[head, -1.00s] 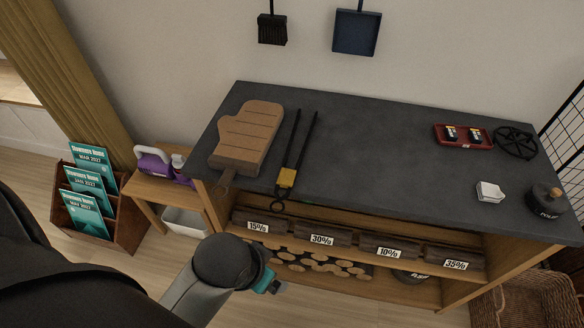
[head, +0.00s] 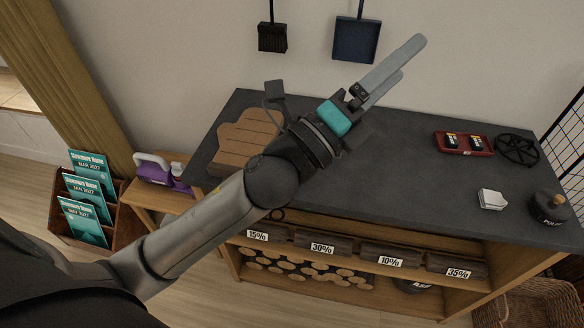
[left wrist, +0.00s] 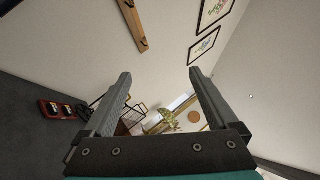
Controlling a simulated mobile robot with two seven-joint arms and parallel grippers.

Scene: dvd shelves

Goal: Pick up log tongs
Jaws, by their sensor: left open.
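The log tongs lie on the dark tabletop (head: 420,185), mostly hidden behind my left arm in the head view. Only what looks like their ring end (head: 278,214) shows, at the table's front edge. My left gripper (head: 408,58) is raised above the table, with its fingers pointing up and to the right, away from the tongs. In the left wrist view the fingers (left wrist: 160,75) are spread apart with nothing between them. My right gripper is not in view.
A wooden board (head: 240,140) lies left of my arm. A red tray (head: 464,144), a black round trivet (head: 517,148), a white item (head: 492,199) and a dark pot (head: 549,207) are at the right. A brush (head: 272,38) and dustpan (head: 357,40) hang behind.

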